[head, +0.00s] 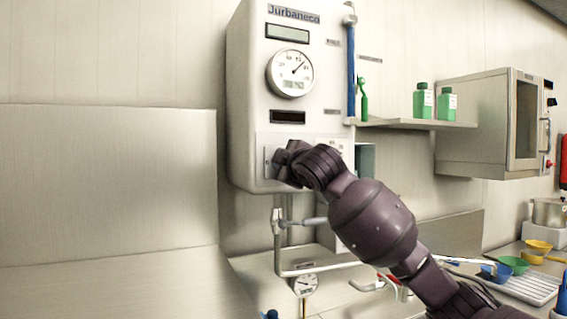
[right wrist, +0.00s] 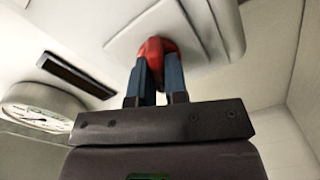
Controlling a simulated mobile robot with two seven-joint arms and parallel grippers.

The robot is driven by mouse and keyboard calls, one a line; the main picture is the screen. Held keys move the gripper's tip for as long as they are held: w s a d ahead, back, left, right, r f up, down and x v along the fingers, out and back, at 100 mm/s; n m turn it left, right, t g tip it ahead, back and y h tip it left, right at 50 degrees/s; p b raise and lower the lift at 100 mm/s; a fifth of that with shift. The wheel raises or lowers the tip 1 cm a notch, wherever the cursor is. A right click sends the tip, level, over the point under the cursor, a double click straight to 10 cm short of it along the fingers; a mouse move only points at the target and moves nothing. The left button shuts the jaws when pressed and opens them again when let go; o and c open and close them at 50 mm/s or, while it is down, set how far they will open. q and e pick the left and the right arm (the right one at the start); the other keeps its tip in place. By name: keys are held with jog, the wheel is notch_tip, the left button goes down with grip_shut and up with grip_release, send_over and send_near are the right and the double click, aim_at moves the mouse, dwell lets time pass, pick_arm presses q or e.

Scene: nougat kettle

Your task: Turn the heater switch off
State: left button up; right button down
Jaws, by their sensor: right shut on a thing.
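The heater (head: 247,90) is a white wall box with a round dial gauge (head: 290,70) on its front. The gauge also shows in the right wrist view (right wrist: 42,106) at the left. In the right wrist view a red switch knob (right wrist: 156,48) sticks out from a pale plate (right wrist: 205,30) on the heater. My right gripper (right wrist: 158,80) is shut on the red knob, one blue-grey finger on each side. In the head view my right gripper (head: 280,163) is at the heater's lower front, and it hides the knob. My left gripper is not in view.
Pipes and a small gauge (head: 305,284) hang below the heater. A shelf (head: 410,123) with green bottles (head: 424,100) and a wall cabinet (head: 475,125) are to the right. A counter at lower right holds a white rack (head: 522,287), coloured cups and a pot (head: 549,212).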

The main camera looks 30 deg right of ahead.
jog(key=n, duration=0.4)
jog(key=shift+f+n, duration=0.1)
jog(key=shift+n, duration=0.3)
dwell(0.4)
jog(key=c, duration=1.1)
grip_release()
jog(key=shift+a, duration=0.1)
jog(key=shift+c, duration=0.2)
jog(key=shift+s, duration=0.1)
jog(key=s+b, duration=0.2)
jog(key=s, duration=0.8)
jog(key=shift+s+a+b, duration=0.3)
jog(key=shift+b, duration=0.1)
